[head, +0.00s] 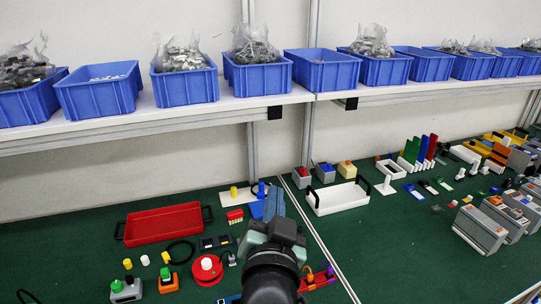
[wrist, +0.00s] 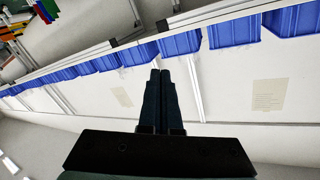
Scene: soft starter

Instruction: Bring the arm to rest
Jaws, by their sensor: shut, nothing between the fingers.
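My gripper shows in the wrist view (wrist: 160,75), its two dark fingers side by side and closed, with nothing between them. In that view it points toward the wall and the row of blue bins, touching nothing that I can see. In the head view my arm rises from the bottom centre over the green table (head: 80,270). The fingertips are hard to make out there against the blue parts behind them.
A shelf (head: 130,117) with several blue bins (head: 185,86) runs along the wall. On the table are a red tray (head: 163,224), a white tray (head: 337,198), a red reel (head: 207,268) and grey boxes (head: 480,230).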

